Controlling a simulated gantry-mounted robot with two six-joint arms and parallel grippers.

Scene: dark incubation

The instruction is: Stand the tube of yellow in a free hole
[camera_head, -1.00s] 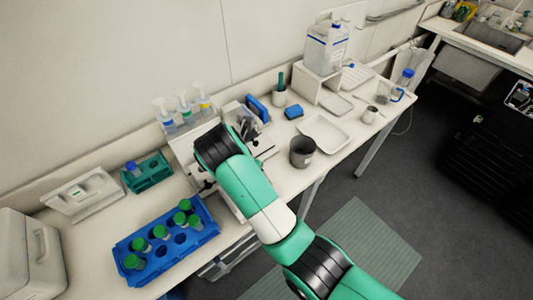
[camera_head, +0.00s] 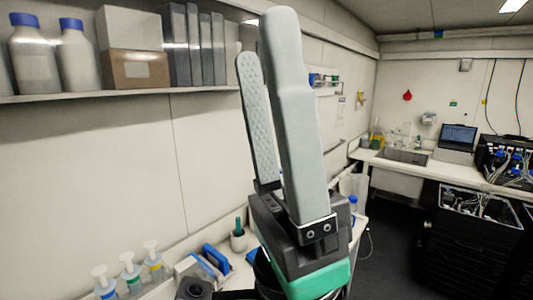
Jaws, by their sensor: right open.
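My right gripper (camera_head: 264,38) is close to the camera, fingers pointing up. Its two long grey fingers stand apart with nothing between them, so it is open and empty. The tube of yellow and the tube racks are outside the current view. My left gripper is not in view.
Three pump bottles stand at the lower left, including one with a yellow band (camera_head: 157,270). A pen cup (camera_head: 238,241) stands behind my right gripper. A wall shelf (camera_head: 190,91) holds bottles, boxes and binders. A sink (camera_head: 406,157) and laptop (camera_head: 457,138) are at the far right.

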